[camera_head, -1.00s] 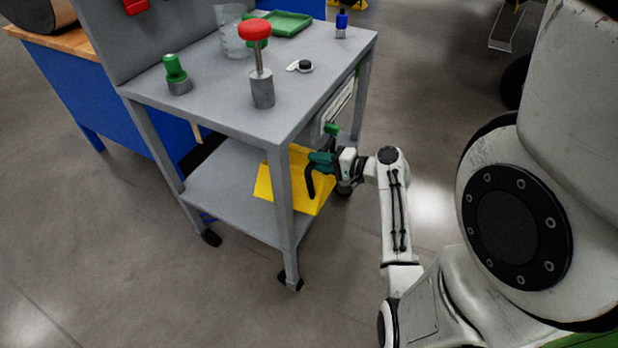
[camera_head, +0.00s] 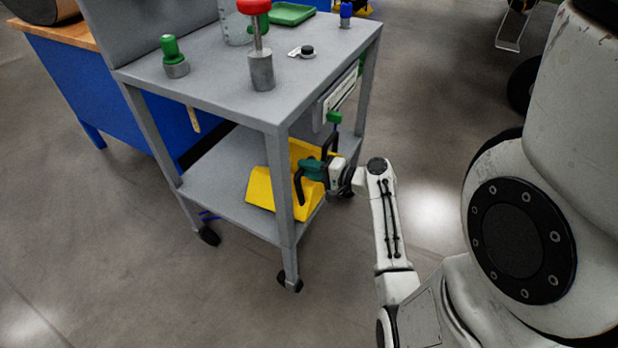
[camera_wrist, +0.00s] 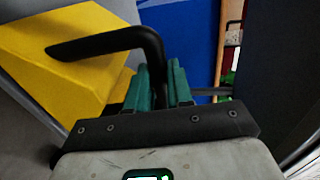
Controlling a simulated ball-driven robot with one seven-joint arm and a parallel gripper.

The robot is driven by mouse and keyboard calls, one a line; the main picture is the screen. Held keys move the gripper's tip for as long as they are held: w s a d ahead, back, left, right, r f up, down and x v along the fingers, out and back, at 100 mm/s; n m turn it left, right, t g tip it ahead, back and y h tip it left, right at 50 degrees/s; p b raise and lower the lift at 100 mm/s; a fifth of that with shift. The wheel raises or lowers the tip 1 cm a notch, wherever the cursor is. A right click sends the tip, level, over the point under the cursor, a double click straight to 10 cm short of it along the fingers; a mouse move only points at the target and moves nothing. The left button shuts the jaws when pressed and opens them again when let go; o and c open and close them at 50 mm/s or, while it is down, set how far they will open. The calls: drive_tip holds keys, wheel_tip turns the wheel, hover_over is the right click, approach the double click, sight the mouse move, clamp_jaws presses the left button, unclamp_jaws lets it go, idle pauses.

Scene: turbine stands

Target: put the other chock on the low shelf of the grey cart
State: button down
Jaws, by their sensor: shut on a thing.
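A yellow chock (camera_head: 263,189) with a black bent handle (camera_head: 298,187) is at the low shelf (camera_head: 222,185) of the grey cart (camera_head: 205,80). My gripper (camera_head: 313,168), with teal fingers, is shut on the handle at the cart's right side. The near leg hides part of the yellow; I cannot tell whether a second chock is behind it, or whether the held chock touches the shelf. In the wrist view the handle (camera_wrist: 105,43) runs between the fingers (camera_wrist: 161,72), with the yellow body (camera_wrist: 75,65) at left.
The cart's top holds a red-knobbed tool (camera_head: 261,65), a green-capped item (camera_head: 173,57) and a green tray (camera_head: 292,14). The near leg (camera_head: 284,195) stands close to my gripper. A blue bench (camera_head: 160,125) is behind. The shelf's left part is bare.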

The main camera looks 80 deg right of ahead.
sight(309, 184)
wheel_tip(309, 184, down, 3)
drive_tip(key=shift+r+b, duration=0.1)
drive_tip(key=shift+b, duration=0.3)
drive_tip(key=c, duration=1)
unclamp_jaws()
drive_tip(key=shift+c, duration=0.2)
drive_tip(key=shift+s, duration=0.1)
